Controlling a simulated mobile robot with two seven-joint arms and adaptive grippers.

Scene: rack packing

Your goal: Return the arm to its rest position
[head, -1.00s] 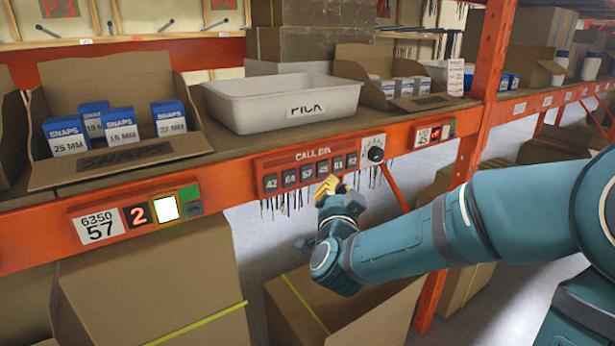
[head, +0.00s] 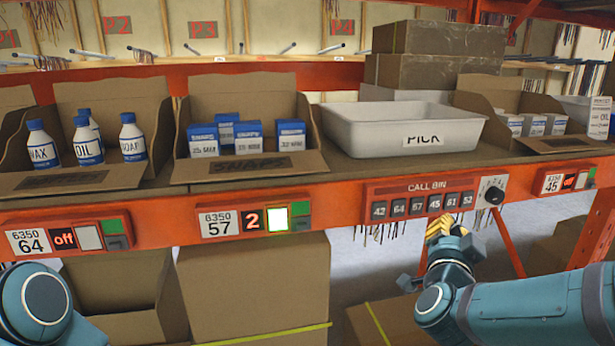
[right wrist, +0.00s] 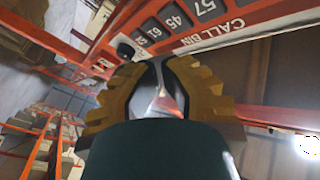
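My right arm comes in from the right in the head view. Its yellow-fingered gripper (head: 438,228) is just below and in front of the CALL BIN panel (head: 385,189), close under its numbered buttons. The fingers look drawn together and empty; they also fill the middle of the right wrist view (right wrist: 160,85), with the panel (right wrist: 200,25) beyond them. Whether they touch the panel is hard to tell. A rounded part of my left arm shows at the lower left of the head view; its gripper is out of view.
The orange shelf beam (head: 335,203) runs across in front. Above it stand a white PICK tray (head: 350,125), a carton of SNAPS boxes (head: 240,165) and a carton of bottles (head: 75,180). The 57 display (head: 252,222) reads 2 with a lit button. Large cardboard boxes (head: 255,285) stand below.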

